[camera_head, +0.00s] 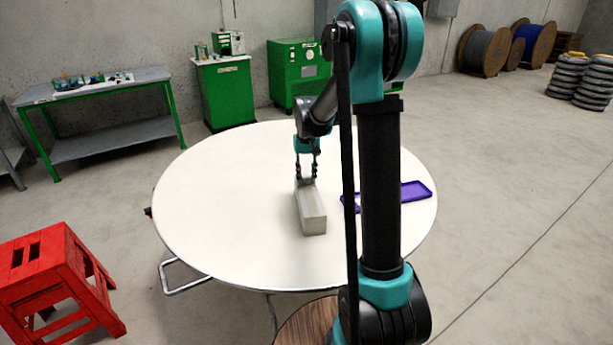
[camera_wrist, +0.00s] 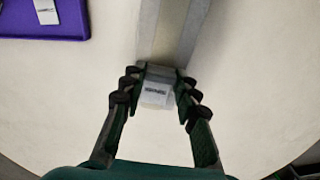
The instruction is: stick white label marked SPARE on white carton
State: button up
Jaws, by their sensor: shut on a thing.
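The white carton (camera_head: 312,213) is a long, pale box lying on the round table. In the wrist view the carton (camera_wrist: 168,30) runs up from between my fingertips. My gripper (camera_head: 307,180) is at the carton's far end, pointing down. In the wrist view my gripper (camera_wrist: 158,80) is shut on a small white label (camera_wrist: 156,97) with dark lettering that looks like SPARE, too blurred to be sure. The label overlaps the carton's end in the picture; I cannot tell whether it touches. The label cannot be made out in the head view.
A purple tray (camera_head: 416,190) lies right of the carton, partly behind my arm. In the wrist view the tray (camera_wrist: 18,22) holds another white label (camera_wrist: 46,11). The left of the white table (camera_head: 225,200) is clear. A red stool (camera_head: 45,265) stands at the left.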

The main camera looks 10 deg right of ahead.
jog(key=shift+f, duration=0.55)
dwell(1.4)
jog(key=o, duration=0.4)
jog(key=shift+o, duration=0.8)
jog(key=o, duration=0.4)
jog(key=shift+o, duration=0.2)
jog(key=shift+r, duration=0.1)
jog(key=shift+r, duration=3.4)
jog(key=shift+s, duration=0.1)
